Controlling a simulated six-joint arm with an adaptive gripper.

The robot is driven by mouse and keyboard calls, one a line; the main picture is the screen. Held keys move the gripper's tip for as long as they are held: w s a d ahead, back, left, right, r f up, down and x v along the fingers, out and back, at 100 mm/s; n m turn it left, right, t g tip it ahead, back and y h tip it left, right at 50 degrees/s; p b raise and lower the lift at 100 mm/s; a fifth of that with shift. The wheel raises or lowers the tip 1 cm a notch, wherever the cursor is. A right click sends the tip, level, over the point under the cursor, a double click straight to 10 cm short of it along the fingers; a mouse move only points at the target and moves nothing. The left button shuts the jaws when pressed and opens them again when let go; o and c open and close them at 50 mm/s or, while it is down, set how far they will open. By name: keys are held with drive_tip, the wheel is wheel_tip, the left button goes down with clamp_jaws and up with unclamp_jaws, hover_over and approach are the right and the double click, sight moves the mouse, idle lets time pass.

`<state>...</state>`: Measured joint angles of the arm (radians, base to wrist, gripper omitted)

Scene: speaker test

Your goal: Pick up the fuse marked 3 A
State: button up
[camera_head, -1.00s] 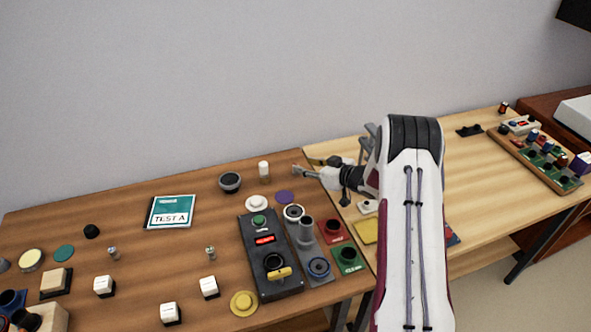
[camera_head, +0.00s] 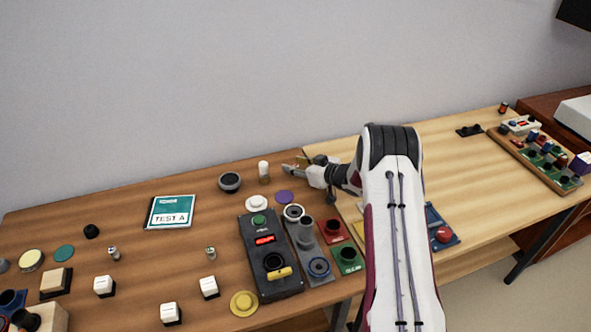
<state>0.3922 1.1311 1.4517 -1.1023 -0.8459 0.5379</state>
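Two small metallic cylinders that look like fuses stand on the brown table: one at the left (camera_head: 113,253) and one nearer the middle (camera_head: 210,252). Their markings are too small to read, so I cannot tell which is 3 A. My gripper (camera_head: 287,168) is over the back of the brown table, just right of an upright white-topped cylinder (camera_head: 264,171). It is well to the right of and behind both small cylinders. Whether its fingers are open or shut is too small to tell.
A black panel (camera_head: 254,224) with a green button and red display stands at centre right. A TEST A booklet (camera_head: 171,212) lies at back left. White blocks (camera_head: 209,287) stand in front. A blue board with a red knob (camera_head: 443,235) lies right of my arm. Bare wood surrounds the booklet.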

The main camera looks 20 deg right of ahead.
sight(295, 165)
drive_tip(key=shift+w, duration=0.15)
idle(0.4)
clamp_jaws()
drive_tip(key=shift+r, duration=0.1)
drive_tip(key=shift+r, duration=4.85)
